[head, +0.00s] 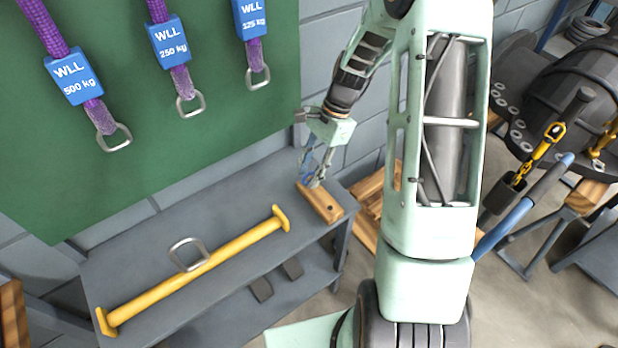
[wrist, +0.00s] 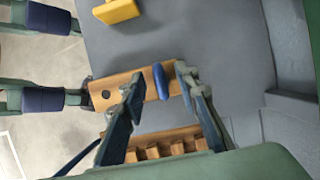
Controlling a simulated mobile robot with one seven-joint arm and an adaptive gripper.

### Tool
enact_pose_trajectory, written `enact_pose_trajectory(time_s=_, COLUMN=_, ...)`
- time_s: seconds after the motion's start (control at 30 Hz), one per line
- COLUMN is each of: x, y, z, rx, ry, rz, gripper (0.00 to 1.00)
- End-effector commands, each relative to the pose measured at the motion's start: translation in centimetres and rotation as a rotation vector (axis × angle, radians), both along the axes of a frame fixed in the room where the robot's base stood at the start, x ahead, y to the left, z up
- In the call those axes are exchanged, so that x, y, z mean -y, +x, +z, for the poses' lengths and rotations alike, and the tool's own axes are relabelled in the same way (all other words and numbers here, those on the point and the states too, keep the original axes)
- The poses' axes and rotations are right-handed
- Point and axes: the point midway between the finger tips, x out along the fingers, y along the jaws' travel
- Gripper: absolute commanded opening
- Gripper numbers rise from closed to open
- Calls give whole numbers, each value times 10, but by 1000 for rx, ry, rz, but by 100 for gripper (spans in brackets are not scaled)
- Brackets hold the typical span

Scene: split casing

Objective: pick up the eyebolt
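A wooden block (head: 322,203) lies at the right end of the grey bench; it also shows in the wrist view (wrist: 122,94). A blue upright piece, seemingly the eyebolt (wrist: 161,82) seen edge-on from above, stands on the block. An empty dark hole shows beside it in the block. My gripper (wrist: 160,75) is open, with one finger on each side of the blue piece and a gap visible to both. In the head view my gripper (head: 314,180) is low over the far end of the block, and the eyebolt cannot be made out clearly there.
A yellow spreader bar (head: 230,247) with a metal ring lies along the grey bench (head: 180,222). Purple slings with blue tags hang on the green board (head: 220,130) behind. Wooden pallet slats (head: 368,190) lie beyond the bench's right end.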

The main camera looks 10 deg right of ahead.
Motion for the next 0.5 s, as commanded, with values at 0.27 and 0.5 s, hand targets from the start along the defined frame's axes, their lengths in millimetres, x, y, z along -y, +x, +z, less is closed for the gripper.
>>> enact_pose_trajectory(time_s=0.27, x=-3, y=-1, z=-8, rx=0, ry=-1, rz=0, gripper=29)
enact_pose_trajectory(time_s=0.5, x=-3, y=-1, z=-8, rx=1, ry=-1, rz=0, gripper=9)
